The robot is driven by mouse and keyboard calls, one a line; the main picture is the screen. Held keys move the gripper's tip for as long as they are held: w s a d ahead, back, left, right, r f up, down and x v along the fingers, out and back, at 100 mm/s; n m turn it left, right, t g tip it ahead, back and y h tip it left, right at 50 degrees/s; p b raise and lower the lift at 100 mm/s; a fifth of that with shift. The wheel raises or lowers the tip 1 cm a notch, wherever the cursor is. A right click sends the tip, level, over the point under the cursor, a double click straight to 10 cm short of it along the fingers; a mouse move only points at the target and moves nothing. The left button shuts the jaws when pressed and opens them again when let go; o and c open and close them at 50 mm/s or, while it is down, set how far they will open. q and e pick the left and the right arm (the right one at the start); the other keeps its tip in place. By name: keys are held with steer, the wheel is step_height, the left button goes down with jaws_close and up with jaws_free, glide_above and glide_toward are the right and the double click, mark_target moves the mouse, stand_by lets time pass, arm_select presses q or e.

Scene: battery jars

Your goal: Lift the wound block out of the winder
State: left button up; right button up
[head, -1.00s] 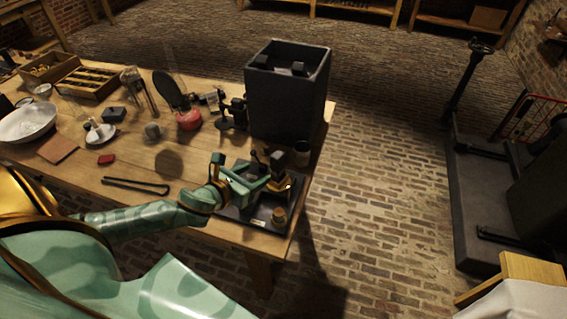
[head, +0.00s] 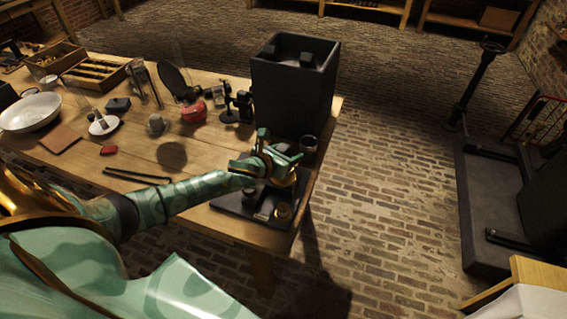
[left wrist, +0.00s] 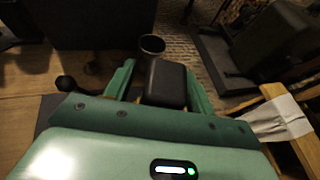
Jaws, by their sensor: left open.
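The winder's dark base plate (head: 238,208) lies at the table's front right corner, with brass-coloured parts (head: 283,212) on it. My left gripper (head: 281,150) is over the winder, its green fingers spread. In the left wrist view a dark, round-edged block (left wrist: 166,82), seemingly the wound block, shows between the two fingers (left wrist: 160,70). I cannot tell whether the fingers touch it. In the head view my gripper hides most of the block. A black ball knob (left wrist: 66,83) shows left of the fingers in the wrist view. My right gripper is not in view.
A tall black open box (head: 292,90) stands just behind the winder. A small dark cup (head: 308,144) stands beside it; it also shows in the left wrist view (left wrist: 152,44). A black rod tool (head: 136,175) lies left. Past the table's right edge is open brick floor.

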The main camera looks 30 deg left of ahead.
arm_select(q)
steer(key=shift+r, duration=0.1)
jaws_close()
